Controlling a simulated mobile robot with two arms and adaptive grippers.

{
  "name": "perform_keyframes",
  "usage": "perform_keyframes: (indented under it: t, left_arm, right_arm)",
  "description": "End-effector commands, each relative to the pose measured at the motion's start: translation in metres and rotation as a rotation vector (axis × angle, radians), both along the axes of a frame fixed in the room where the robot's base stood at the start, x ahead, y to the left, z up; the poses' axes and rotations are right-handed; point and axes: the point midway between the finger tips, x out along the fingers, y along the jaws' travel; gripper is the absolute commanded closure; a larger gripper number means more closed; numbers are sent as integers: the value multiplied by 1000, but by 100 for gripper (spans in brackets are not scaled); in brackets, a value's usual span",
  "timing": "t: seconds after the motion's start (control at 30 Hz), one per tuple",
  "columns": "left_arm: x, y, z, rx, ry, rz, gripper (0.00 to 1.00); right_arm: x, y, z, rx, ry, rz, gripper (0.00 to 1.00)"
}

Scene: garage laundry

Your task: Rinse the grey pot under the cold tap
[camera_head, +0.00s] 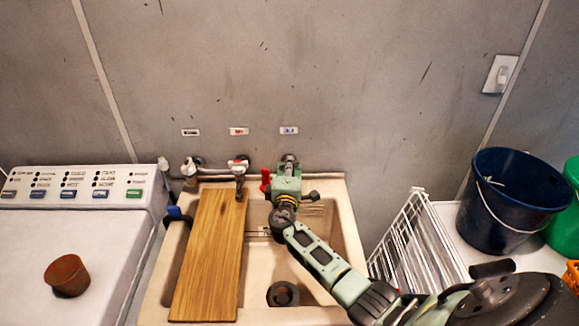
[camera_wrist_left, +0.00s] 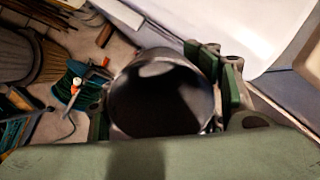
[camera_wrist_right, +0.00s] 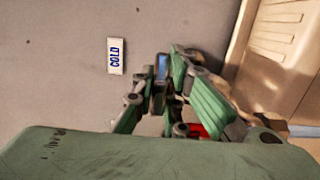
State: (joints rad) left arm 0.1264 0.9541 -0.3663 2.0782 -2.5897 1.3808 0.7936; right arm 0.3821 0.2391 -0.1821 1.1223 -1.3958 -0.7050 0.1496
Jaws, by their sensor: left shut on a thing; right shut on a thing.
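The grey pot (camera_wrist_left: 160,104) shows in the left wrist view, its round open mouth toward the camera and its inside dark. My left gripper (camera_wrist_left: 170,84) is shut on it; neither shows in the head view. My right gripper (camera_head: 288,172) is at the right-hand tap, below the blue label; the right wrist view shows the COLD label (camera_wrist_right: 117,55) beside it. There my right gripper (camera_wrist_right: 162,76) is shut on a small bluish part, the cold tap's handle (camera_wrist_right: 162,66), mostly hidden by the fingers. No water stream is visible.
The sink (camera_head: 345,232) has a wooden board (camera_head: 209,258) across its left part and a dark drain piece below. A washer (camera_head: 60,240) with a brown pot (camera_head: 67,275) stands left. A white rack (camera_head: 412,240) and dark blue bucket (camera_head: 505,205) stand right.

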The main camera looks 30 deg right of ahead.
Motion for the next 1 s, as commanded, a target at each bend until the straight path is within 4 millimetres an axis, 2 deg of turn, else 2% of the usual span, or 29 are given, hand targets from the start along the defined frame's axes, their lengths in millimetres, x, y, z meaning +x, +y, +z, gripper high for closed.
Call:
perform_keyframes:
  t: [0.33,0.8,1.0]
  left_arm:
    - [0,0,-5,0,0,0,67]
    - [0,0,-71,0,0,0,67]
    - [0,0,-83,0,-1,0,67]
  right_arm:
    - [0,1,-2,-1,-1,-10,100]
    - [1,0,-5,-2,-4,-253,100]
    - [0,0,-2,-1,0,-308,100]
